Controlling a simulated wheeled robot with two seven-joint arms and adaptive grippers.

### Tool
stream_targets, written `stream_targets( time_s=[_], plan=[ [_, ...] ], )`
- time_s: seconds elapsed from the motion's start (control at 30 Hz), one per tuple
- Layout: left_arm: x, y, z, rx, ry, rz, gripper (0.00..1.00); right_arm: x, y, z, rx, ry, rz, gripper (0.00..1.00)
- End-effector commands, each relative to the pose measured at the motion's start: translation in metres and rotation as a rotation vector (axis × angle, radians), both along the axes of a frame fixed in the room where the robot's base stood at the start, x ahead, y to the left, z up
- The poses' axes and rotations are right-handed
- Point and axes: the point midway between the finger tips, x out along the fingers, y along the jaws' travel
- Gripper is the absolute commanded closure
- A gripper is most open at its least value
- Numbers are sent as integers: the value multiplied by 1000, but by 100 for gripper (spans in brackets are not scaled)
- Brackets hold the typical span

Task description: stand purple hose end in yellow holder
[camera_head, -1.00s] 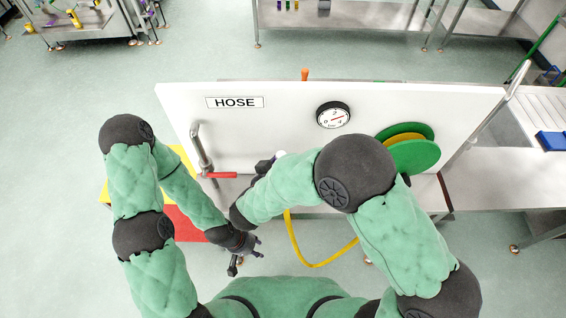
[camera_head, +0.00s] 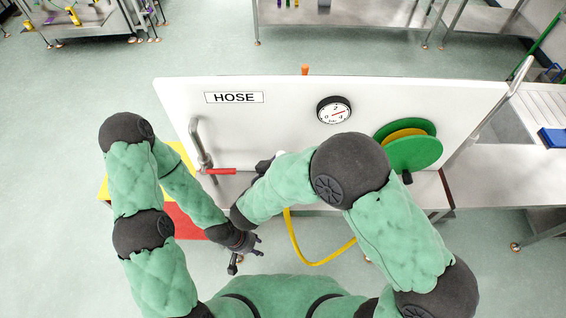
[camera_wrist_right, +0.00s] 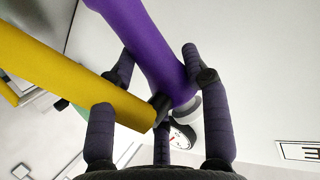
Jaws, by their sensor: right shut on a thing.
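The purple hose end (camera_wrist_right: 150,50) runs diagonally between the fingers of my right gripper (camera_wrist_right: 160,100) in the right wrist view. The yellow hose (camera_wrist_right: 75,75) meets it at a dark joint, and a pale round piece lies beside it. In the head view my right gripper (camera_head: 265,165) is mostly hidden by its own arm, in front of the white panel. The yellow hose (camera_head: 305,258) hangs in a loop below the table there. My left gripper (camera_head: 247,261) is open and empty, low in front of my body. I cannot make out a yellow holder for certain.
The white panel (camera_head: 290,100) carries a HOSE label, a gauge (camera_head: 334,113), a green reel (camera_head: 414,150) and a pipe with a red lever (camera_head: 219,171). A red mat (camera_head: 190,222) and a yellow mat (camera_head: 178,152) lie left. Open floor is at far left.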

Motion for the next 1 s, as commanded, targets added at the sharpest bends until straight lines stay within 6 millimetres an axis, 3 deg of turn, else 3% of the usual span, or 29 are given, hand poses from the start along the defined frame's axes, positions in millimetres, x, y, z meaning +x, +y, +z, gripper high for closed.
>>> stream_targets(
  time_s=[1.0],
  plan=[
    [0,0,-13,0,0,0,60,0,0,-22,1,-2,-1,100]
  ],
)
